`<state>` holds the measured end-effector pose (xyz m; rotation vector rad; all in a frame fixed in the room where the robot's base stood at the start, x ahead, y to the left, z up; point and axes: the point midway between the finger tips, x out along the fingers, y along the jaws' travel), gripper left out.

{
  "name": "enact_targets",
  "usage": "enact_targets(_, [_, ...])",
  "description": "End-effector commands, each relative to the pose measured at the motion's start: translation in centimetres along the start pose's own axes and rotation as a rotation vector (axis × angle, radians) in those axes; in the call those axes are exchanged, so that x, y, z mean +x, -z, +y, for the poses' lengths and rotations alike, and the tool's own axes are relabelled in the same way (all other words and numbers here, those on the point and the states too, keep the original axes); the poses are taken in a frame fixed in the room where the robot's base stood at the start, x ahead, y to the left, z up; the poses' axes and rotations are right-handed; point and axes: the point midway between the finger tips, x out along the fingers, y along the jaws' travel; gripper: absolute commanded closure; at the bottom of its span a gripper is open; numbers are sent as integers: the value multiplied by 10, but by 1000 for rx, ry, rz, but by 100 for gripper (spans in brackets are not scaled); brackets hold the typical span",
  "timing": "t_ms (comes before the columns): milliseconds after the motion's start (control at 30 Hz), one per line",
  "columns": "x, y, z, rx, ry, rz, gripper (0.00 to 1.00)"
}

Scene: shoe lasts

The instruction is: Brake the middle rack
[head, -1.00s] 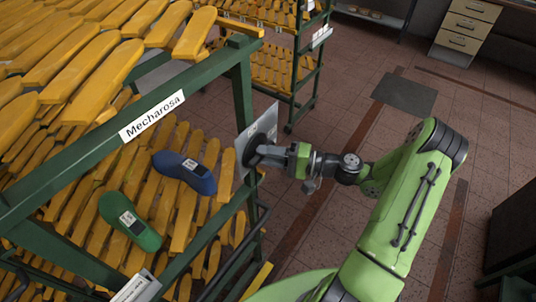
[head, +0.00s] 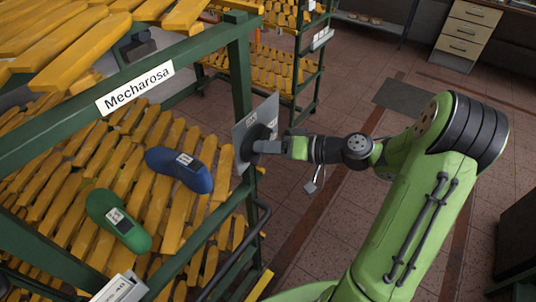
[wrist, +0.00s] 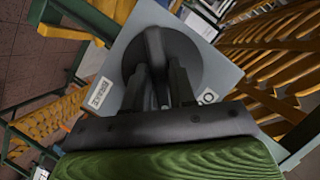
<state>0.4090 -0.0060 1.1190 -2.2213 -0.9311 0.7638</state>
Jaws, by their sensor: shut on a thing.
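The nearest rack is a green frame (head: 60,128) with slatted yellow shelves and a "Mecharosa" sign (head: 135,88). A grey plate (head: 242,124) is on its right post. A round black knob with a raised grip bar (wrist: 153,50) is on the plate. My gripper (head: 261,146) is shut on the bar, which its fingers partly hide. In the wrist view, the bar points up in the picture, between the labels. The "BRAKE" label (wrist: 100,93) is at lower left of the knob; another label (wrist: 207,97), partly hidden, is at lower right.
A blue last (head: 180,170) and a green last (head: 118,220) lie on the rack's lower shelf. Another rack (head: 296,70) stands behind. A drawer cabinet (head: 468,34) is at the back right. The tiled floor (head: 340,110) right of the rack is mostly clear.

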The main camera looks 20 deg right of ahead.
Motion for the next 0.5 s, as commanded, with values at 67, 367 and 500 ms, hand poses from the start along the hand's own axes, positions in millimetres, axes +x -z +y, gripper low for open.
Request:
enact_targets(67, [2, -3, 3, -73, -29, 1, 100])
enact_targets(367, [2, -4, 2, -336, -138, 1, 100])
enact_targets(500, [2, -5, 1, -450, -185, 1, 100])
